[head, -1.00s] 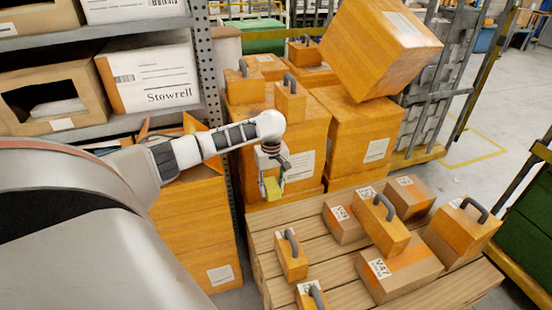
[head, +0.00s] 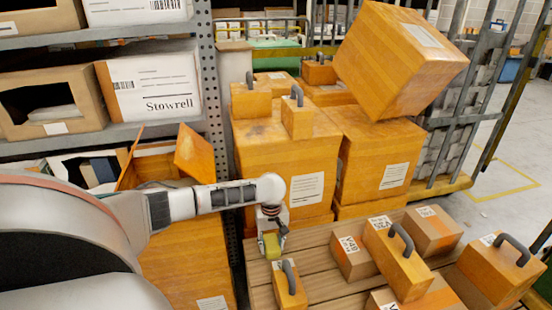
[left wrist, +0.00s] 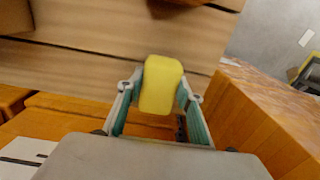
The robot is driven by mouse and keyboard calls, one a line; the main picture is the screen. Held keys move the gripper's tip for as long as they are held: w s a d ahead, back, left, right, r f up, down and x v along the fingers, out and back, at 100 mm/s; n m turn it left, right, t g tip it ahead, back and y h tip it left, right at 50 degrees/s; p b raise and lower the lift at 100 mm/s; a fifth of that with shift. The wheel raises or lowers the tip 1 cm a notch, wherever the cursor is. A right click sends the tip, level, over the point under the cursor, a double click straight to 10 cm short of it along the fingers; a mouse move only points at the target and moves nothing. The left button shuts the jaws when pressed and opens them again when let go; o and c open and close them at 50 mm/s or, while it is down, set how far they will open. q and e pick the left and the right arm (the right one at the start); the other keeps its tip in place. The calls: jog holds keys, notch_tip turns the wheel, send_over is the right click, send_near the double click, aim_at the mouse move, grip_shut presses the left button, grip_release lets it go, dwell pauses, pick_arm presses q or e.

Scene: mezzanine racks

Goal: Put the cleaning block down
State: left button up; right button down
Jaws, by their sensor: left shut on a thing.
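The cleaning block (head: 271,244) is a small yellow block. My left gripper (head: 272,238) is shut on it and points down at the left back edge of the wooden pallet (head: 318,240). In the left wrist view the block (left wrist: 161,85) sits between the two fingers of the gripper (left wrist: 160,100), with pallet slats (left wrist: 120,50) beyond it. I cannot tell whether the block touches the slats. My right gripper is not in view.
A handled wooden block (head: 290,290) stands just in front of the gripper. Cartons (head: 352,258) and a handled block (head: 398,262) are to its right. Large stacked boxes (head: 285,165) rise behind. An open box (head: 185,245) and a shelf (head: 100,130) are at left.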

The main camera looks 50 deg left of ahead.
pick_arm(q)
jog(key=shift+f, duration=0.3)
jog(key=shift+c, duration=0.3)
jog(key=shift+r, duration=0.25)
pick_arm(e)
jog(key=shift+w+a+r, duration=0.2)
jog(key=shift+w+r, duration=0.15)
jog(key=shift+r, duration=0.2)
pick_arm(q)
jog(key=shift+f, duration=0.15)
jog(key=o, duration=1)
jog(key=shift+o, duration=0.2)
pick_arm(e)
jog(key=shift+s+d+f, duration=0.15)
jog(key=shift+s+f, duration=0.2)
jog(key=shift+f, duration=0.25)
